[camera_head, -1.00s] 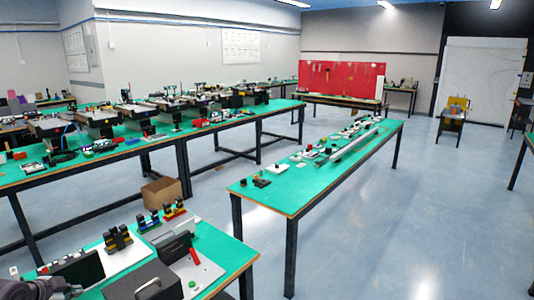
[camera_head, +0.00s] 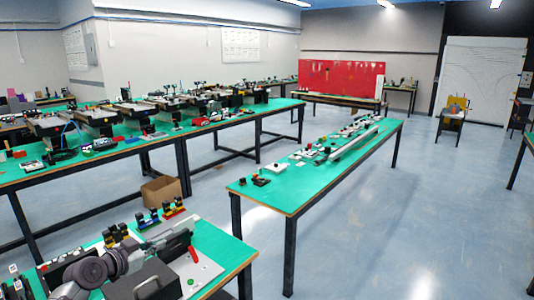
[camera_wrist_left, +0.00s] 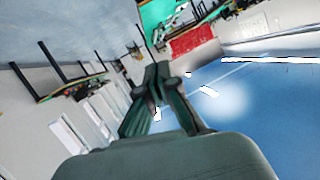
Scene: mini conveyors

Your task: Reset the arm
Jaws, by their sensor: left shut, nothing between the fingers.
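My left arm reaches in from the lower left of the head view, over the near green table (camera_head: 224,262). My left gripper (camera_head: 187,236) points to the right above the equipment there. In the left wrist view the same gripper (camera_wrist_left: 158,68) has its dark fingers together at the tips, with nothing between them. The wrist view is tilted and shows floor, wall and a green table beyond the fingertips. My right gripper is not in view.
Below and beside the left arm are a dark box with a handle (camera_head: 146,288), a red lever (camera_head: 193,254) and small coloured blocks (camera_head: 173,208). A cardboard box (camera_head: 161,191) sits on the floor. A long green table (camera_head: 284,187) stands at centre with open floor to its right.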

